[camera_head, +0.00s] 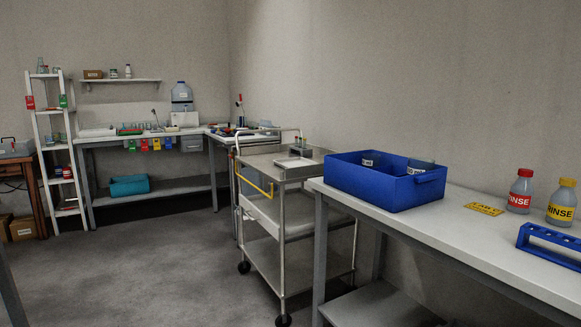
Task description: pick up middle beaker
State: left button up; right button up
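No beaker that I can clearly pick out as the middle one shows in the head view. A blue crate (375,189) stands on the white bench at the right. Inside it are a glass-like vessel (421,165) and another item with a white label (367,162). Both are mostly hidden by the crate walls, so I cannot tell whether they are beakers. Neither of my grippers is in view.
The white bench (500,252) also holds a yellow sign (484,209), two rinse bottles (521,191) (562,202) and a blue rack (548,244). A metal trolley (282,232) stands left of it. Shelves and benches line the back. The grey floor (150,270) is open at left.

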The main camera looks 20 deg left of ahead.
aim_at(369, 161)
jog(key=u, duration=0.3)
jog(key=i+j+z, duration=0.2)
jog(key=z, duration=0.3)
jog(key=i+j+z, duration=0.1)
jog(key=j+z, duration=0.35)
jog(key=i+j+z, duration=0.2)
jog(key=j, duration=0.3)
jog(key=j+z, duration=0.2)
jog(key=j, duration=0.3)
jog(key=i+j+z, duration=0.1)
jog(key=j, duration=2.65)
jog(key=i+z, duration=0.05)
jog(key=i, duration=0.05)
